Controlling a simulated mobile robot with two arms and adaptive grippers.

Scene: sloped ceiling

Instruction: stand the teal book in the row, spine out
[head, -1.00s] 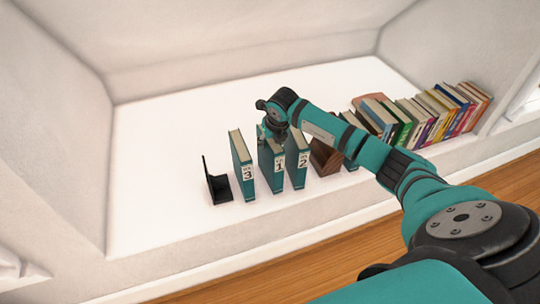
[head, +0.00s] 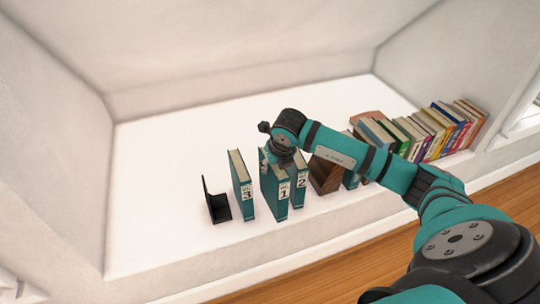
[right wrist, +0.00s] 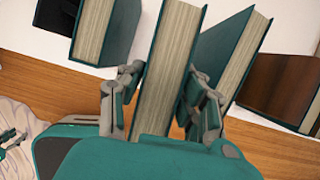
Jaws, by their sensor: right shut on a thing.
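Teal book number 1 (head: 275,190) is upright, its numbered spine facing the front of the white ledge. It stands forward of its neighbours. My right gripper (head: 280,160) is shut on it from above; in the right wrist view the fingers (right wrist: 160,95) lie on either side of book 1 (right wrist: 165,70). Teal book 3 (head: 241,185) stands to its left with a gap. Teal book 2 (head: 299,183) is close on its right, angled to it in the right wrist view; I cannot tell if they touch. My left gripper is not in view.
A black bookend (head: 217,205) stands left of book 3. Several coloured books (head: 440,130) lean farther right. The ledge is bare at the left and behind; a wooden surface (head: 330,265) lies in front.

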